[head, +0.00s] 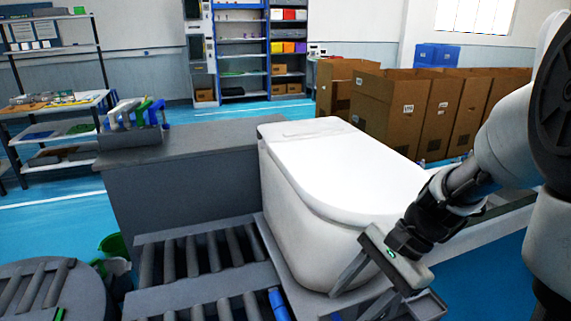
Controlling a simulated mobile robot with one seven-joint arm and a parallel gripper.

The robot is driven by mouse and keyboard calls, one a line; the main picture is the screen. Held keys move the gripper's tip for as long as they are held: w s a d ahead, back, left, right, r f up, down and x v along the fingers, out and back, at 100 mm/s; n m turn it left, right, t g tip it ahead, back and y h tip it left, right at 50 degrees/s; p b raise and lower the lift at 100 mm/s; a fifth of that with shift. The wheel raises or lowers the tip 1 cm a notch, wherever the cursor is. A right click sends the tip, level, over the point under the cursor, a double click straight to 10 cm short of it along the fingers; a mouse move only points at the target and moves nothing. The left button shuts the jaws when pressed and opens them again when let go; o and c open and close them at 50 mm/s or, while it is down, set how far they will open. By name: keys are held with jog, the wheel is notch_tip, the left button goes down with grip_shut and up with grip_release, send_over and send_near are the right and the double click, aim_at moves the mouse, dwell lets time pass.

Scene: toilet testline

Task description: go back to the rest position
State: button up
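My gripper (365,280) is at the lower right, at the end of my white and black arm. It points down and to the left, beside the near right side of the white toilet (310,225). Its fingers are spread apart and nothing shows between them. I cannot tell whether a finger touches the toilet's side. The toilet's lid (345,170) is down. The toilet stands on the line at the middle of the view.
A roller conveyor (205,255) runs in front left of the toilet, with a grey counter (185,180) behind it. Several cardboard boxes (395,105) stand behind the toilet and arm. Shelves (55,95) stand at the left. Blue floor (45,225) is open at the left.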

jog(key=s+a+r+n+t+h, duration=0.3)
jog(key=s+a+r+n+h, duration=0.15)
jog(key=r+n, duration=0.45)
jog(key=s+d+r+n+t+h+b, duration=0.2)
jog(key=d+n+t, duration=0.15)
jog(key=d, duration=0.35)
notch_tip(320, 180, up, 19)
jog(key=p, duration=1.9)
jog(key=shift+a+f, duration=0.2)
jog(key=shift+a, duration=0.05)
jog(key=shift+m, duration=0.25)
